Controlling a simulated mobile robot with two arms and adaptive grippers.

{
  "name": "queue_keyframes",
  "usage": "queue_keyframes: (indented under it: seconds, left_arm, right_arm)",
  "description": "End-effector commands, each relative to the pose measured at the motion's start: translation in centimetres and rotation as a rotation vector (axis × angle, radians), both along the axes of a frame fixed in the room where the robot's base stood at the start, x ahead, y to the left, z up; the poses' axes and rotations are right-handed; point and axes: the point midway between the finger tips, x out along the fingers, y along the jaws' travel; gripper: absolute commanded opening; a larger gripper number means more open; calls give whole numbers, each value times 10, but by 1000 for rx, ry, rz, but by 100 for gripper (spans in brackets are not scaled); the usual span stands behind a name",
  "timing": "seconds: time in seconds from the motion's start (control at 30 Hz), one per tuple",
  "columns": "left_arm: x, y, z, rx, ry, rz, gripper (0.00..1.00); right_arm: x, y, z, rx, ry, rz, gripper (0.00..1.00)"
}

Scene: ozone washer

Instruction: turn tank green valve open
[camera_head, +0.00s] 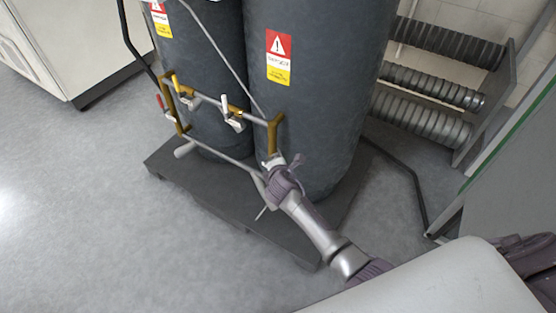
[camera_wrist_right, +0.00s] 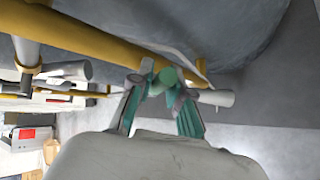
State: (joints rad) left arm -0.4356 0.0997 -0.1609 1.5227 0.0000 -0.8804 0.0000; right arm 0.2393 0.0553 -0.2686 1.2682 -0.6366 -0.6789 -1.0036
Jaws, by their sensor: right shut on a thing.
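Two dark grey tanks (camera_head: 315,120) stand side by side, with yellow and grey pipes (camera_head: 273,135) along their front. My right gripper (camera_head: 272,168) reaches in from the lower right to the low end of the yellow pipe at the right tank. In the right wrist view, the right gripper (camera_wrist_right: 160,92) is shut on a small green valve (camera_wrist_right: 168,76) beside the yellow pipe (camera_wrist_right: 90,38). In the head view the gripper hides the green valve, and its turn angle is hard to tell. My left gripper is out of view.
A red-handled valve (camera_head: 160,102) and a white-handled valve (camera_head: 233,122) sit on the pipes farther left. The tanks stand on a dark low platform (camera_head: 225,200). Ribbed metal cylinders (camera_head: 430,87) are at the right rear. Grey floor (camera_head: 95,230) is free at left.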

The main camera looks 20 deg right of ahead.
Motion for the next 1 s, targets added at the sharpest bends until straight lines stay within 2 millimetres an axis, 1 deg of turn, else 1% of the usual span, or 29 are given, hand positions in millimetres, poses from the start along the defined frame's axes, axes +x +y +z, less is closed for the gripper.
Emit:
queue_keyframes:
  seconds: [0.33, 0.37, 0.5, 0.53, 0.83, 0.93, 1.0]
  left_arm:
    - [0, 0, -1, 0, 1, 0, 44]
    - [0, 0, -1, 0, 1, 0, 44]
    - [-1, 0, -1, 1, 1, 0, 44]
    - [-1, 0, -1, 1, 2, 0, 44]
    - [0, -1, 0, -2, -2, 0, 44]
    - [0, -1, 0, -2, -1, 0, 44]
    - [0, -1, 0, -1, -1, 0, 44]
  right_arm:
    - [0, 0, -1, -1, 2, 0, 0]
    - [0, 0, -1, -1, 2, 0, 19]
    - [0, 0, -1, -1, 2, 0, 42]
    - [0, 0, 0, -1, 1, 0, 44]
    - [-1, 0, 0, 0, 0, 0, 44]
    - [-5, 2, 3, -1, 0, 0, 44]
    - [-11, 3, 7, -1, 0, 1, 44]
